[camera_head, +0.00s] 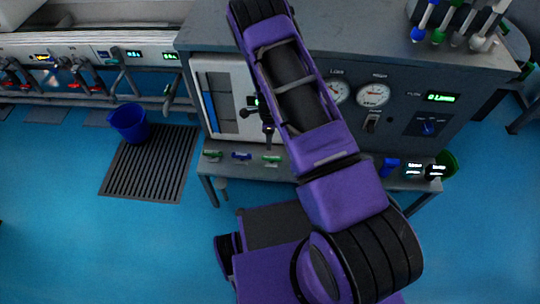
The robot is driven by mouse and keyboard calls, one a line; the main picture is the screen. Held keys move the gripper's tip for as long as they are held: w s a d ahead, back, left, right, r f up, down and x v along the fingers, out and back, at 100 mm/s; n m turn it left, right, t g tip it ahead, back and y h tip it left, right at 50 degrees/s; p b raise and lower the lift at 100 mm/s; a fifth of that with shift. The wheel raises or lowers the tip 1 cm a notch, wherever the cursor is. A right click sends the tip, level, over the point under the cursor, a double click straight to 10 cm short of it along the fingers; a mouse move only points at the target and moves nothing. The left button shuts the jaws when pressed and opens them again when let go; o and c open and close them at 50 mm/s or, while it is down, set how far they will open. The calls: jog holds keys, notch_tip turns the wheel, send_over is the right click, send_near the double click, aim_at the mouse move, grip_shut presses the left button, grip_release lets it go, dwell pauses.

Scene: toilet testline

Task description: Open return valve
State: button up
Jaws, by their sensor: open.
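Several small valve handles sit on the ledge at the front of the grey test bench: a green handle (212,154) at the left, a blue handle (241,156) in the middle and another green handle (271,159) at the right. No readable label shows which is the return valve. My purple arm crosses the bench and hides part of its front. A dark part beside the arm, just above the right green handle, looks like my gripper (268,138). It is open, with nothing seen in it. Its fingertips are too small to tell whether they touch the handle.
Two gauges (373,94), a switch (372,123) and a green display (441,97) are on the bench front (400,145). A white panel (226,98) is at its left.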

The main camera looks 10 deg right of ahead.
aim_at(270, 156)
notch_tip(270, 156, down, 11)
jog(key=shift+f+b, duration=0.1)
jog(key=shift+b, duration=0.7)
grip_shut()
